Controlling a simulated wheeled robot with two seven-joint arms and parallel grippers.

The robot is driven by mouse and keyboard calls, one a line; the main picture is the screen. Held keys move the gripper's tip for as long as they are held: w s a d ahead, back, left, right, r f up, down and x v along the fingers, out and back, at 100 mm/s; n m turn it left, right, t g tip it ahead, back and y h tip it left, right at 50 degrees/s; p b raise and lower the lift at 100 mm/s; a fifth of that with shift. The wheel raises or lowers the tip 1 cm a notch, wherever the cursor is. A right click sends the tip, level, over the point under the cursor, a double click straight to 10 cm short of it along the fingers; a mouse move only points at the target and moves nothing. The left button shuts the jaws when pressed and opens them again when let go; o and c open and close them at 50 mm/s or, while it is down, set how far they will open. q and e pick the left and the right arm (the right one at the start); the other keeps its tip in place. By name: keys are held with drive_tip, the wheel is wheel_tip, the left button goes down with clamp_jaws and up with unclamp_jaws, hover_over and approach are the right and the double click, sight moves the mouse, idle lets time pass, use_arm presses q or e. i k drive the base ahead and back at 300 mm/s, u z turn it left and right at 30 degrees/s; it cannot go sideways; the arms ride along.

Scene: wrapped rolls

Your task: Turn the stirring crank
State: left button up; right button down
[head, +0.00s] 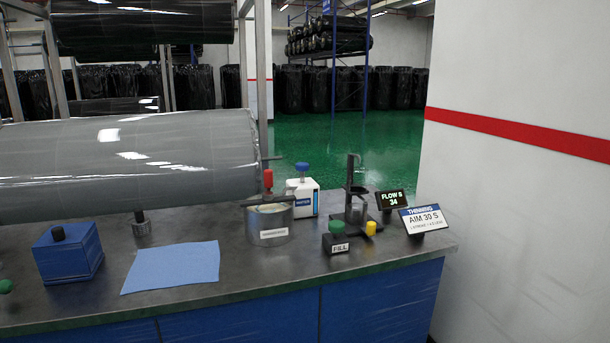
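A round metal pot (268,228) with a white label stands on the dark workbench, right of the centre. A red-topped knob (268,179) stands up at the pot's rim and looks like the crank's handle. The pot's contents look pale and are seen only at a slant. Neither of my grippers is in view.
Right of the pot stand a white box with a blue knob (302,197), a flow cup stand (355,205), a green FILL button (336,232), a display (391,200) and an AIM 30 S sign (424,219). A large grey wrapped roll (120,165) hangs at left. A blue cloth (172,267) and blue box (68,253) lie in front.

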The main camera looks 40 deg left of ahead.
sight(268, 196)
drive_tip(key=i, duration=1.45)
drive_tip(key=u, duration=2.15)
